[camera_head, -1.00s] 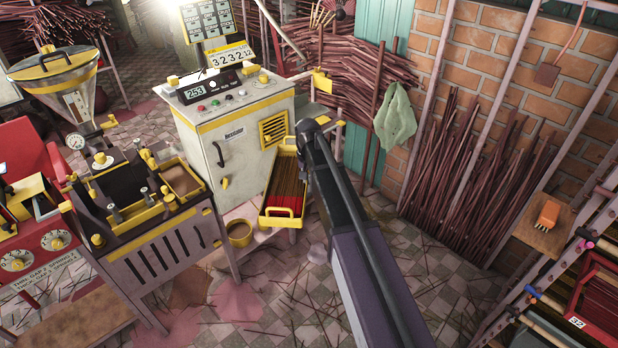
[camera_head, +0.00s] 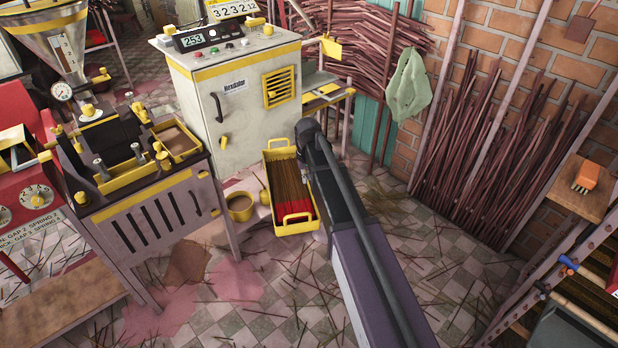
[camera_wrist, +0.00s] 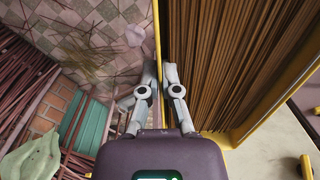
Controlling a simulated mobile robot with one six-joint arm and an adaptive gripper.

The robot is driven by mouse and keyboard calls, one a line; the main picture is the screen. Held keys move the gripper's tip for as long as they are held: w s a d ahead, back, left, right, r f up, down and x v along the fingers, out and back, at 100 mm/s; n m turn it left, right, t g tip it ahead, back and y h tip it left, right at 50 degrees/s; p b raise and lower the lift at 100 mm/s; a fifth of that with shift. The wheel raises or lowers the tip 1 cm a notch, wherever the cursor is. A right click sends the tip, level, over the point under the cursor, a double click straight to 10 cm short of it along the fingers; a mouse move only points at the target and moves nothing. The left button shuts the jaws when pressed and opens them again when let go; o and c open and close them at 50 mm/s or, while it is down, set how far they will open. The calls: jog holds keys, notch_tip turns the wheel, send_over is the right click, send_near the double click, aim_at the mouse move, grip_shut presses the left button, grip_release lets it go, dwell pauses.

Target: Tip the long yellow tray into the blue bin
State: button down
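The long yellow tray (camera_head: 296,225) is in the middle of the head view, filled with thin brown sticks with red ends. It looks level and clear of the floor, beside my arm. In the wrist view, my gripper (camera_wrist: 160,72) has one finger on each side of the tray's thin long wall (camera_wrist: 157,25), closed on it. The brown sticks (camera_wrist: 230,60) lie lengthwise inside. The fingers are hidden behind my arm in the head view. I see no blue bin in either view.
A white control cabinet (camera_head: 240,110) stands behind the tray. A grey machine (camera_head: 150,215) and a small yellow pot (camera_head: 240,208) are at left. A rack with a wooden shelf (camera_head: 562,190) and an orange object (camera_head: 586,177) is at right. The stick-strewn floor between is open.

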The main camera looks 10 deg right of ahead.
notch_tip(320, 180, down, 18)
jog(key=s+a+n+b, duration=0.2)
jog(key=n+b, duration=0.2)
jog(key=b, duration=1.2)
jog(key=shift+s+a+r, duration=0.25)
jog(key=shift+s, duration=0.05)
jog(key=shift+s, duration=0.15)
